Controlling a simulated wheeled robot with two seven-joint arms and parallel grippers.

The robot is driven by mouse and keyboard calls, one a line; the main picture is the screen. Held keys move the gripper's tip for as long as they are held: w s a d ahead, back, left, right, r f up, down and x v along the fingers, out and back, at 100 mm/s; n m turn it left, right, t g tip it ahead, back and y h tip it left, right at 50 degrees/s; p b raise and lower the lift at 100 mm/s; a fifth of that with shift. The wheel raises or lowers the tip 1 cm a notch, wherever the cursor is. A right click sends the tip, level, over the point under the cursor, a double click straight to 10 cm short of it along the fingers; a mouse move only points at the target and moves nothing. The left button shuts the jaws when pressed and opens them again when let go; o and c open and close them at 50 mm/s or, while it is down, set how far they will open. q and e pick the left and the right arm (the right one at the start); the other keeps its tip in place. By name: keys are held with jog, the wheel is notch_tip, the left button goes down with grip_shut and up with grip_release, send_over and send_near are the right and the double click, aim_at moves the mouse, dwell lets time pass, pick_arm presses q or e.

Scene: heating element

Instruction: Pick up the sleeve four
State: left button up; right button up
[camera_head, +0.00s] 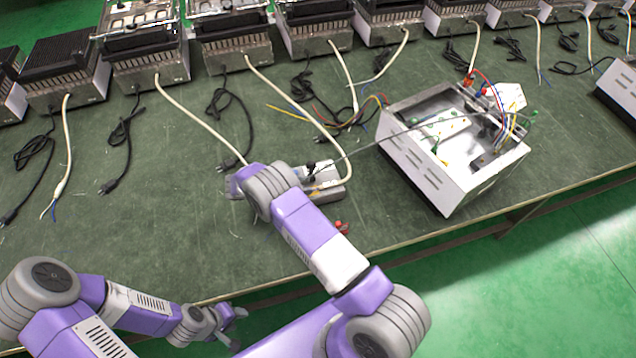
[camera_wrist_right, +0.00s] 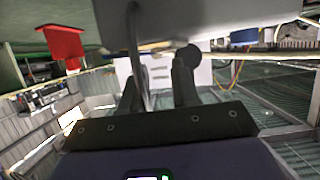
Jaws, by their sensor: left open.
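I cannot pick out sleeve four by any marking. In the right wrist view a red piece (camera_wrist_right: 62,45) is at upper left and a blue piece (camera_wrist_right: 243,37) at upper right; I cannot tell if either is a sleeve. A small red item (camera_head: 341,227) lies near the table's front edge. My right gripper (camera_wrist_right: 158,75) has its dark fingers apart, with a thin grey cable or rod close by the left finger; the hand is over the table, beside a small light box (camera_head: 328,190). My left gripper (camera_head: 226,322) is open and empty, in front of the table edge.
An open white appliance casing (camera_head: 420,170) with wires stands right of centre. Several heaters (camera_head: 150,70) line the back of the green table (camera_head: 160,240), with cords trailing forward. The front left of the table is clear. A long thin rod or cable (camera_head: 385,138) reaches toward the casing.

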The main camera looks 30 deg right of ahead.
aim_at(322, 186)
jog(key=x, duration=0.5)
jog(key=shift+s+d+r+b, duration=0.2)
jog(key=shift+s+r+b, duration=0.05)
jog(key=shift+s+b, duration=0.1)
grip_shut()
